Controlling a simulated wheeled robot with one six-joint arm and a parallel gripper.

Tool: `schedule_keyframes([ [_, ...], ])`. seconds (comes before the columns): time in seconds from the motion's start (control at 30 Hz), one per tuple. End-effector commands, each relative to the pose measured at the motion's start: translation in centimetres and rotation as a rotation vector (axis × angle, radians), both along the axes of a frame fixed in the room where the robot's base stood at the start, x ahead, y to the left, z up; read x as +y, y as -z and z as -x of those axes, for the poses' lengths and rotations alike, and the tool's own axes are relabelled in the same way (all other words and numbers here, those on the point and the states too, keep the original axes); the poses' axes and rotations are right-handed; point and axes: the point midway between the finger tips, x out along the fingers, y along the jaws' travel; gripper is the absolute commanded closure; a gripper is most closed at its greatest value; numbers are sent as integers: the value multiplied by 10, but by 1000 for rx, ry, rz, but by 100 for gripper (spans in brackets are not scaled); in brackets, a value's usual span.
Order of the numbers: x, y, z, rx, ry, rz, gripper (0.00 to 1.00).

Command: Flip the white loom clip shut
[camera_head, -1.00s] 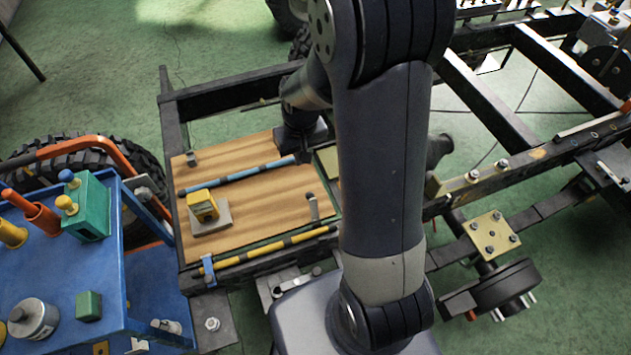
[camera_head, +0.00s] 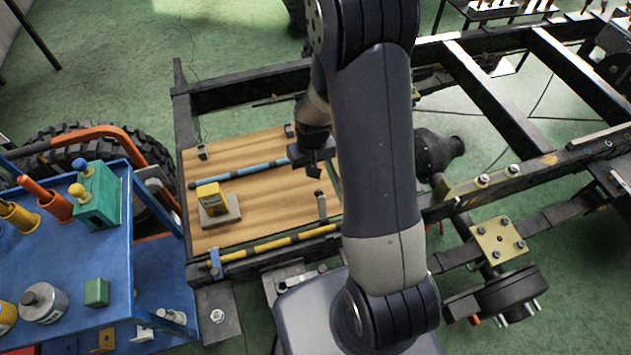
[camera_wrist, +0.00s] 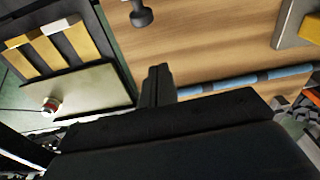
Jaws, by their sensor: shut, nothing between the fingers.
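My gripper (camera_head: 313,168) is over the right part of the wooden board, near the right end of the blue-and-black loom (camera_head: 240,172). Its fingers are shut and empty; they also show in the wrist view (camera_wrist: 156,84), beside the loom (camera_wrist: 245,80). No clip looks plainly white. An upright grey clip-like piece (camera_head: 321,205) stands on the board below my gripper in the head view. Another small grey piece (camera_head: 202,152) is at the board's upper left, and one (camera_head: 289,131) at its top edge. A blue clip (camera_head: 215,262) is at the left end of the yellow-and-black loom (camera_head: 285,242).
The wooden board (camera_head: 265,205) lies on the black chassis frame (camera_head: 250,83). A yellow block (camera_head: 209,196) on a grey plate stands on its left. A blue cart (camera_head: 60,265) with tools and parts is at left. A brass plate (camera_head: 498,238) is at right.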

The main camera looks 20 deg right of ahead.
Motion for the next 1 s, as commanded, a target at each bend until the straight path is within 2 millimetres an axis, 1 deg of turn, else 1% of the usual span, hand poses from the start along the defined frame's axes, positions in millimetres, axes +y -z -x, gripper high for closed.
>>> schedule_keyframes([
  [0.03, 0, 8, 1, 5, 0, 0, 100],
  [0.23, 1, 35, -2, 3, -1, 0, 100],
  [0.27, 0, 28, 5, 3, -1, 0, 100],
  [0.3, 0, 26, 11, 1, 0, 0, 100],
  [0.4, -1, 23, 23, 1, 0, 0, 100],
  [0.53, -2, 22, 33, 0, 0, 0, 100],
  [0.7, -2, 22, 37, 0, 0, 0, 100],
  [1.0, -2, 22, 36, -2, 0, 1, 100],
])
